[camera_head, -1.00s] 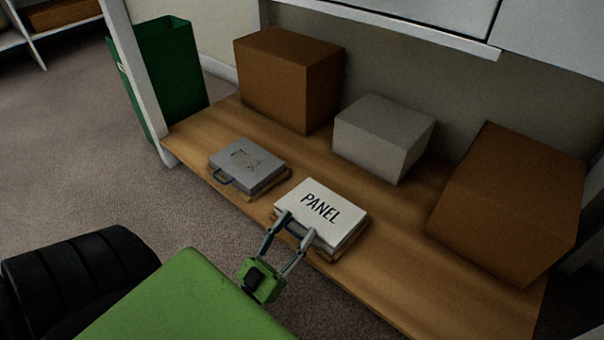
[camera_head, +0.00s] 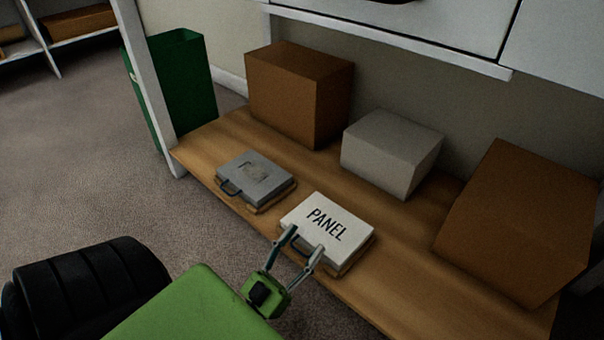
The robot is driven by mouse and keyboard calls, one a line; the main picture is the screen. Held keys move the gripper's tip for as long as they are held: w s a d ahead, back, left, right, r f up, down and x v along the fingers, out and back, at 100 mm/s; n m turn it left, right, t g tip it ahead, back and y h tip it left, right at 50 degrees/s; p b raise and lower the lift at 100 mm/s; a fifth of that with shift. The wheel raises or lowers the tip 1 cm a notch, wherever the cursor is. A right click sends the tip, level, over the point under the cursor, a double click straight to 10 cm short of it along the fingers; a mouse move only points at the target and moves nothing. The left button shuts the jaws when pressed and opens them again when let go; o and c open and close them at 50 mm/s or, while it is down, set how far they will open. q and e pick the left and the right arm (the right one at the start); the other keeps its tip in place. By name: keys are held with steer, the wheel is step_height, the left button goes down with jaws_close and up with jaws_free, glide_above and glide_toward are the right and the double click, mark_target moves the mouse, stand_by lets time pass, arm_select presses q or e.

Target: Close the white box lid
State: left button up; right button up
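The white box (camera_head: 347,224), labelled PANEL, is a flat case on the wooden shelf (camera_head: 403,283). Its lid lies flat or almost flat over it; I cannot tell whether it is fully shut. A dark handle (camera_head: 299,244) is at its front edge. My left gripper (camera_head: 304,241) is at that front edge, its two fingers spread apart around the handle area. I see nothing held between them, and cannot tell whether the fingertips touch the box. My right gripper is not in view.
A grey case (camera_head: 257,180) lies left of the white box. Behind stand a brown box (camera_head: 298,95) and a light grey box (camera_head: 391,153); another brown box (camera_head: 517,220) stands at right. A green bin (camera_head: 180,90) stands beyond the white post (camera_head: 146,85). Carpet lies in front.

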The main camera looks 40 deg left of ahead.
arm_select(q)
steer(key=s+f, duration=0.2)
steer(key=s, duration=1.4)
steer(key=shift+s+a+f, duration=0.15)
steer(key=shift+a+f, duration=0.1)
steer(key=shift+f, duration=0.05)
steer(key=shift+s, duration=0.1)
